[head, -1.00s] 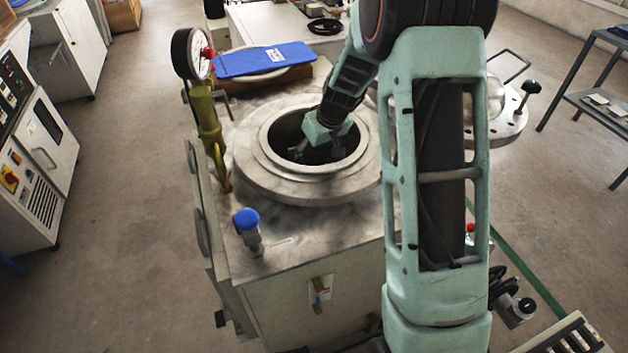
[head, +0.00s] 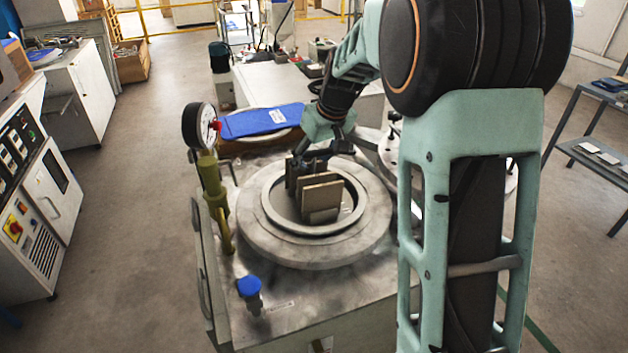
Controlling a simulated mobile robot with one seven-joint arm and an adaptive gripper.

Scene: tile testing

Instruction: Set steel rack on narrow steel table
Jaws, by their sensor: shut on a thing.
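The steel rack (head: 308,166), loaded with several brown tiles (head: 321,196), is upright at the round opening of the pressure vessel (head: 262,247). Its upper part stands above the rim; I cannot tell whether its bottom is clear of the opening. My gripper (head: 322,152) points down and is shut on the rack's top, with the fingers small and dark. A narrow steel table (head: 580,92), blue-grey with a lower shelf, stands at the right edge and is cut off by the frame.
A pressure gauge (head: 198,127) on a yellow-green post and a blue-capped valve (head: 249,290) stand up from the vessel's top. A blue folder (head: 262,121) lies behind the opening. The vessel's round lid (head: 388,152) is swung right, partly behind my arm. Open floor lies before the table.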

